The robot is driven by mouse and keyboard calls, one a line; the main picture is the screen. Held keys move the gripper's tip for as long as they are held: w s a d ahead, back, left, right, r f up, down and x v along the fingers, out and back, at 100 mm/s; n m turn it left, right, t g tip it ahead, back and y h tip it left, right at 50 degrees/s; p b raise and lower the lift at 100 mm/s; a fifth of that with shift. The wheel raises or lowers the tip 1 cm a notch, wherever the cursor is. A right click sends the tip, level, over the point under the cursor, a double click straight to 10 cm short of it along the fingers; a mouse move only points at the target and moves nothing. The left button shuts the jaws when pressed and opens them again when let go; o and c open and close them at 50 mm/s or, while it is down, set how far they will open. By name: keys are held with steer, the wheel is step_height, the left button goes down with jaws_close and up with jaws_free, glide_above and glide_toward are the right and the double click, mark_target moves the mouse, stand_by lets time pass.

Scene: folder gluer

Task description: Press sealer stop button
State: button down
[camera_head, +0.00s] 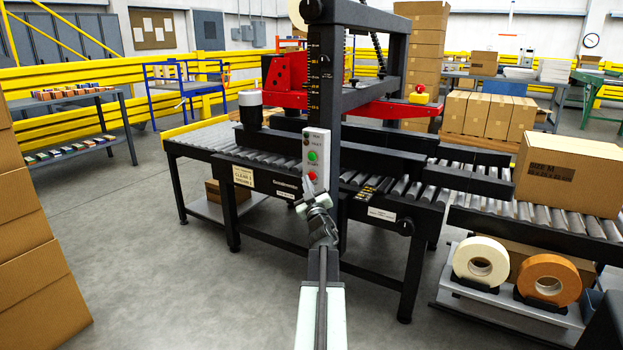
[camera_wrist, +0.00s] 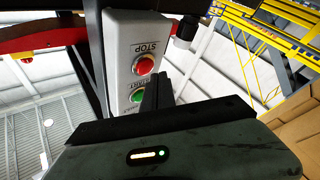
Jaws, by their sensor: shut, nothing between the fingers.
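The sealer (camera_head: 345,120) is a black frame with a red head over a roller conveyor. A light grey control box (camera_head: 316,160) is fixed to its front post. The red stop button (camera_head: 312,176) is at the bottom of the box, below a green button (camera_head: 312,156). In the wrist view the red button (camera_wrist: 143,65) sits beside the word STOP, with the green button (camera_wrist: 136,97) nearer my gripper. My gripper (camera_wrist: 158,82) is shut and empty, its fingertips close beside the red button. I cannot tell whether they touch it.
A cardboard box (camera_head: 568,175) stands on the conveyor at right. Tape rolls (camera_head: 480,262) sit on a low shelf below it. Stacked cartons (camera_head: 35,250) stand at the left. The floor left of the sealer is clear.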

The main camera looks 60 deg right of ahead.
steer(key=a, duration=0.6)
steer(key=shift+w, duration=0.1)
stand_by(0.7)
